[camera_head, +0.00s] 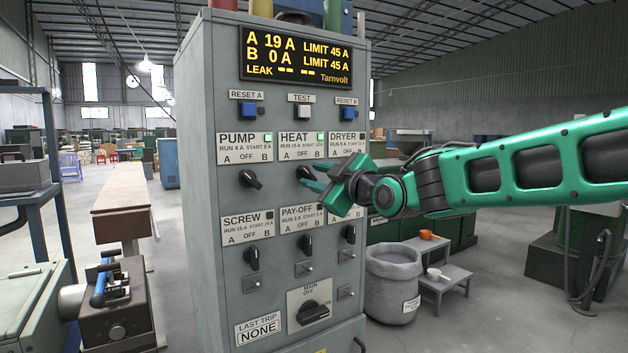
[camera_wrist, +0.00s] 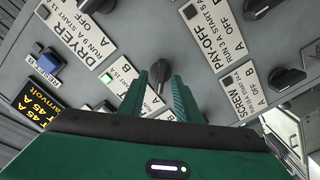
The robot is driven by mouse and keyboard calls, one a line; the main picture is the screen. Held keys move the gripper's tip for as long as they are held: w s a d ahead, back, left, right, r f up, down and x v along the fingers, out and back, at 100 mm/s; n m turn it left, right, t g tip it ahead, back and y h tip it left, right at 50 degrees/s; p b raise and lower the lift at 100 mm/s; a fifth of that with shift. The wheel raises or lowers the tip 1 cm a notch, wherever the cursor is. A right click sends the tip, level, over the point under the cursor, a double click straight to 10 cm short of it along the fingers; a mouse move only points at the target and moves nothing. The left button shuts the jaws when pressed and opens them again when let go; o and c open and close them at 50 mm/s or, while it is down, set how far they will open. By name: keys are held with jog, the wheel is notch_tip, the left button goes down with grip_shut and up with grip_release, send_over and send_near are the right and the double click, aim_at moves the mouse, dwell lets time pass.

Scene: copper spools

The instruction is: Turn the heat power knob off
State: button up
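The heat power knob (camera_head: 303,172) is a black rotary knob under the HEAT label (camera_head: 301,146) on the grey cabinet. The label's lamp is lit green. My gripper (camera_head: 318,178) is at the cabinet face, coming from the right, and partly covers this knob. In the wrist view the black knob (camera_wrist: 160,70) shows between the tips of my two green fingers (camera_wrist: 160,78). The fingers are apart, and I see no clear contact. I cannot tell which way the knob points.
The pump knob (camera_head: 250,179) is just left, and the pay-off knob (camera_head: 306,243) is below. The display (camera_head: 295,57) reads A 19 A, B 0 A. The main switch (camera_head: 314,312) is low on the panel. A grey bin (camera_head: 393,285) stands right of the cabinet.

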jog(key=shift+w+a, duration=0.4)
jog(key=shift+w, duration=0.1)
grip_shut()
jog(key=shift+d, duration=0.15)
jog(key=shift+m, duration=0.3)
jog(key=m, duration=0.4)
jog(key=shift+r, duration=0.2)
jog(key=shift+w+d+r+m, duration=0.1)
jog(key=shift+w+m, duration=0.05)
jog(key=shift+m, duration=1.95)
